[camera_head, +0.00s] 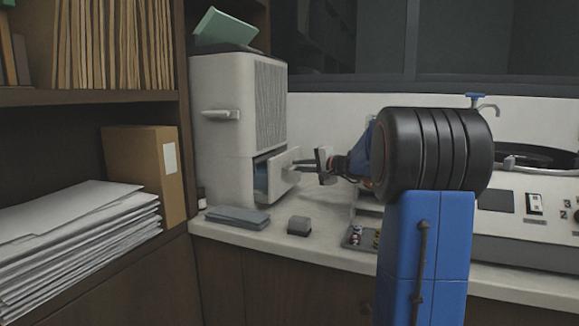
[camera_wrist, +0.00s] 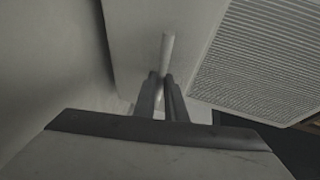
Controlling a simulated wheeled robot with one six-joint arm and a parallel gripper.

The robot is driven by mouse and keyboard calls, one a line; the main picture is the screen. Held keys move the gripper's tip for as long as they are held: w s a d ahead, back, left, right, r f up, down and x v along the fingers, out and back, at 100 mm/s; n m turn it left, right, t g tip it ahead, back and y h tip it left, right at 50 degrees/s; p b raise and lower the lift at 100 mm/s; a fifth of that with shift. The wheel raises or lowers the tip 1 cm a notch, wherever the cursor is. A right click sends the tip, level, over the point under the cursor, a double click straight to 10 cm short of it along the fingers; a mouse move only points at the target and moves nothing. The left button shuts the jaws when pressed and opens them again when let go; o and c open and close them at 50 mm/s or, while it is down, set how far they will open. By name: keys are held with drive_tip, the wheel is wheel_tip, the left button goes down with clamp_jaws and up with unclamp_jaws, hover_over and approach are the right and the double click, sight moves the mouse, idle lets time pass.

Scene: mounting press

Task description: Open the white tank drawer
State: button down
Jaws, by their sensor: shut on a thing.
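The white tank (camera_head: 222,150) stands on the counter at the left in the head view, with a vented side panel (camera_head: 270,105). Its lower drawer (camera_head: 282,172) stands partly out toward the right, and a dark gap with something bluish shows behind its front. My gripper (camera_head: 310,163) is at the drawer front, its fingers shut on the drawer's handle. In the wrist view my gripper (camera_wrist: 163,98) has its two fingers close around the pale handle bar (camera_wrist: 167,52). The handle is mostly hidden by the fingers in the head view.
A second handle (camera_head: 220,114) sits higher on the tank. Shelves with papers (camera_head: 75,230) are at the left, a machine (camera_head: 530,225) at the right.

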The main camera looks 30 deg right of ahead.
drive_tip(key=shift+s+d, duration=1)
drive_tip(key=shift+s, duration=0.3)
drive_tip(key=c, duration=1.8)
unclamp_jaws()
